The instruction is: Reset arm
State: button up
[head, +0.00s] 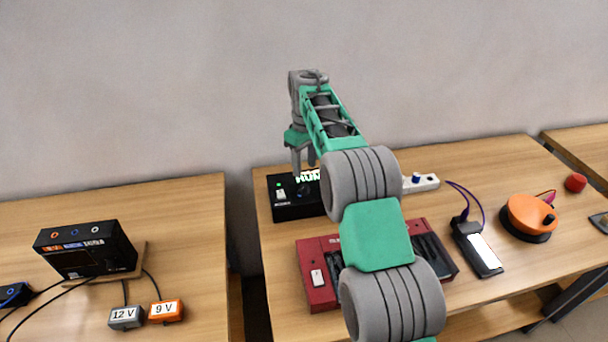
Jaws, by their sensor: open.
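My arm, green and grey, rises from the bottom of the head view and bends over the middle table. My gripper (304,166) points down near the table's back left. It is open, and I see nothing held in it. Its fingertips are just above or in front of a black box (285,209) with a green light and a display; I cannot tell whether they touch it. My arm hides the right part of this box and the middle of a red case (318,290).
The left table holds a black instrument (85,250) and blocks marked 12 V (125,317) and 9 V (166,311). A gap separates these tables.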

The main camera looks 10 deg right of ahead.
jog(key=shift+r, duration=0.1)
dwell(0.3)
jog(key=s+r+m+t, duration=0.1)
jog(key=s+r+m, duration=0.1)
jog(key=s+r, duration=0.35)
jog(key=s+r+m+t, duration=0.1)
jog(key=s+r, duration=0.2)
jog(key=s, duration=0.6)
jog(key=s+f+m, duration=0.2)
jog(key=s+f, duration=0.1)
jog(key=s, duration=0.6)
jog(key=s+f+m+t, duration=0.1)
jog(key=s+f, duration=0.2)
jog(key=s, duration=0.6)
jog(key=shift+s+a+m+t, duration=0.2)
jog(key=shift+s+m+t, duration=0.1)
jog(key=shift+s+m, duration=0.1)
